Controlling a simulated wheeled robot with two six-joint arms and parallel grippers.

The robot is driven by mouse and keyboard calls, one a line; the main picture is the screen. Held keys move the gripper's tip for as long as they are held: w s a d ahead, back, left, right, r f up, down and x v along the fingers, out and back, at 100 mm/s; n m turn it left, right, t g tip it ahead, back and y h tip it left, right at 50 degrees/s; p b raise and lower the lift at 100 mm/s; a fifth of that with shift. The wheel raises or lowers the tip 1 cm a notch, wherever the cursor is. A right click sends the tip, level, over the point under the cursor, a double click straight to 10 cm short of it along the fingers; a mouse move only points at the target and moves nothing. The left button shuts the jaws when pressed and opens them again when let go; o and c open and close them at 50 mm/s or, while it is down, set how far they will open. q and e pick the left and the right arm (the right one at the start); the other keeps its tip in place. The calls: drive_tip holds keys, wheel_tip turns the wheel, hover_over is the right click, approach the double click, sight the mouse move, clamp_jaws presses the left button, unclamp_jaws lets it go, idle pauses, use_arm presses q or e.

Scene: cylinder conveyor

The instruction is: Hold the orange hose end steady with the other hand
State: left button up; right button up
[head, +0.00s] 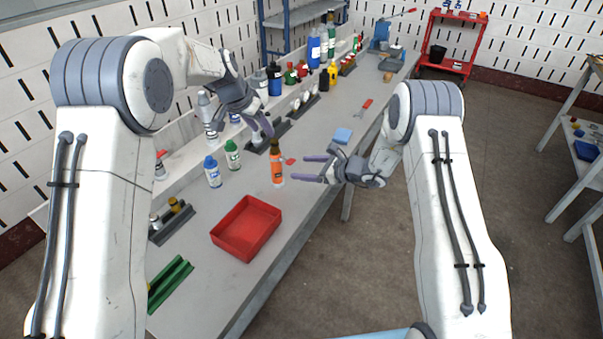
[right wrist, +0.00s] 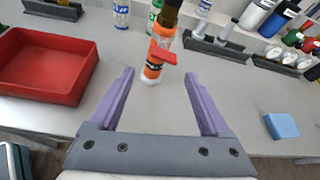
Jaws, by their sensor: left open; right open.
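No hose shows as such; the orange item in view is an orange bottle-like cylinder (head: 277,170) with a dark top, upright on the grey bench (head: 200,292). My right gripper (head: 302,168) is open and empty just right of it, fingers pointing at it. In the right wrist view the orange cylinder (right wrist: 152,66) stands beyond and between the two open fingertips (right wrist: 160,75), apart from them. A small red piece (right wrist: 163,55) overlaps it there. My left gripper (head: 243,124) is open, higher up and behind the cylinder, near the bottle row.
A red tray (head: 232,252) sits on the bench in front. White bottles with blue (head: 212,172) and green (head: 232,155) caps stand left of the cylinder. A blue block (head: 342,135) lies behind right. Dark racks (head: 172,222) and several bottles line the back edge.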

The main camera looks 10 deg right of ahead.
sight(281, 171)
drive_tip(key=shift+w+a+f+m, duration=0.15)
drive_tip(key=shift+a+f+m, duration=0.8)
drive_tip(key=shift+f+m, duration=0.25)
drive_tip(key=x, duration=1)
drive_tip(key=shift+w+d+r, duration=0.1)
drive_tip(key=shift+w, duration=0.05)
